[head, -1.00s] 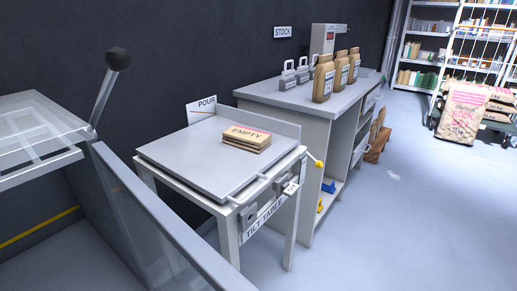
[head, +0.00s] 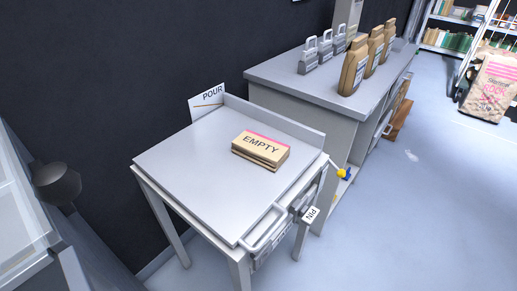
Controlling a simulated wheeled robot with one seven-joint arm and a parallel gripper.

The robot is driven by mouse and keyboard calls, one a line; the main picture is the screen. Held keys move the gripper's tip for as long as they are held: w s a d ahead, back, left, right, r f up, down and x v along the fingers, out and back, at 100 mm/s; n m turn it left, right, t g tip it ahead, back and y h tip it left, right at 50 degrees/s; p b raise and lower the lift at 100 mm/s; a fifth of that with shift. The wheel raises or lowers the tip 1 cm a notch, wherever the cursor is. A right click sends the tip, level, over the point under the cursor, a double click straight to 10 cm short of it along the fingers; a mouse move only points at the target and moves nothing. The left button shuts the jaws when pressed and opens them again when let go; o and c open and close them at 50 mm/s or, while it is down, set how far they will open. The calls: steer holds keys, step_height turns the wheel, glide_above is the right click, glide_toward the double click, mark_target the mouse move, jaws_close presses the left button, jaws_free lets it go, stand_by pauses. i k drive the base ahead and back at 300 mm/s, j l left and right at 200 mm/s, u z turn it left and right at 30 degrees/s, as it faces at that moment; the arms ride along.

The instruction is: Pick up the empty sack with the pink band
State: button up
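The empty sack (head: 262,147) is a flat, folded tan bundle with the word EMPTY on top and a pink band along its far edge. It lies on the grey top of the tilt table (head: 190,170), near the back right corner. The table top looks level. My gripper does not show in the head view.
A grey counter (head: 290,75) behind the table holds several grey weights (head: 307,62) and several tan bags (head: 355,68). A POUR sign (head: 208,101) stands at the table's back corner. A handle and PIN tag (head: 310,214) stick out in front.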

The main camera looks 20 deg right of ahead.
mark_target(269, 153)
steer(key=i+l+u, duration=0.1)
steer(key=l, duration=0.45)
steer(key=i+l+u, duration=0.1)
steer(key=l, duration=0.45)
steer(key=i+l+u, duration=0.15)
steer(key=l, duration=0.45)
steer(key=i+l+u, duration=0.1)
steer(key=l, duration=0.5)
steer(key=i, duration=0.05)
